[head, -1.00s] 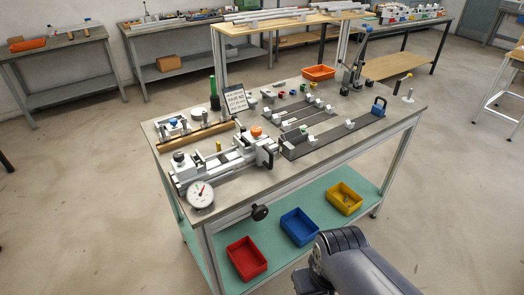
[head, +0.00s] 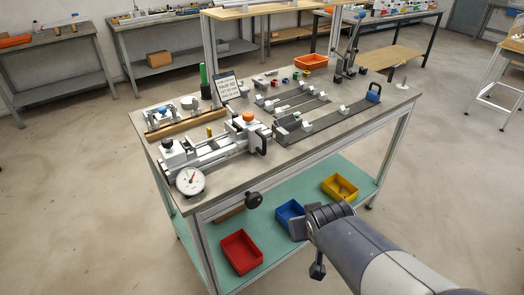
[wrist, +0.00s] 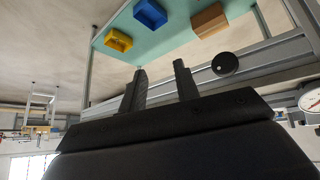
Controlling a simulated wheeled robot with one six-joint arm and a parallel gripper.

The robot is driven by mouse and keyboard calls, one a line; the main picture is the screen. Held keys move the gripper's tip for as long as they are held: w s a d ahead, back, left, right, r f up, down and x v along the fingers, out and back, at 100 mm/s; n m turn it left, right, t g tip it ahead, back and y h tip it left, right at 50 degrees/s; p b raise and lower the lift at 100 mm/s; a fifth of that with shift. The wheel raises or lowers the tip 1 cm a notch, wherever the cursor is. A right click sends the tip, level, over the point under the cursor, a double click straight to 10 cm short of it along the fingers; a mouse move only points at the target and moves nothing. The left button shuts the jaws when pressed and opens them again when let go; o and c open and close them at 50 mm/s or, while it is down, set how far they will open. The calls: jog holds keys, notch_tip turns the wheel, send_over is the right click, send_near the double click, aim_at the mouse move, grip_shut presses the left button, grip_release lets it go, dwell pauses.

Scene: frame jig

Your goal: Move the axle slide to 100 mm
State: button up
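The silver jig (head: 215,152) lies along the front left of the bench top, with an orange-topped block and a black-handled clamp at its right end. I cannot tell which of its blocks is the axle slide. A round dial (head: 190,182) faces out at its left end. A black hand knob (head: 254,200) sticks out below the bench's front edge; it also shows in the wrist view (wrist: 225,64). My gripper (wrist: 160,67) has its two fingers apart with nothing between them, off the bench's front side and apart from the knob. The scale reading is too small to read.
A small sign (head: 227,88) stands behind the jig, its text unreadable. Dark rails with blocks (head: 325,120) lie to the right. Red (head: 241,250), blue (head: 290,216) and yellow (head: 340,187) bins sit on the green lower shelf. The floor in front is clear.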

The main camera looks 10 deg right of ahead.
jog(key=w+t+b, duration=0.5)
jog(key=w, duration=0.5)
jog(key=n+t+y+b, duration=0.3)
jog(key=t+y+b, duration=0.2)
jog(key=t+y, duration=0.1)
send_near(265, 145)
jog(key=x, duration=1)
jog(key=shift+w+f+b, duration=0.1)
jog(key=shift+w+b, duration=0.25)
jog(key=shift+b, duration=0.05)
grip_shut()
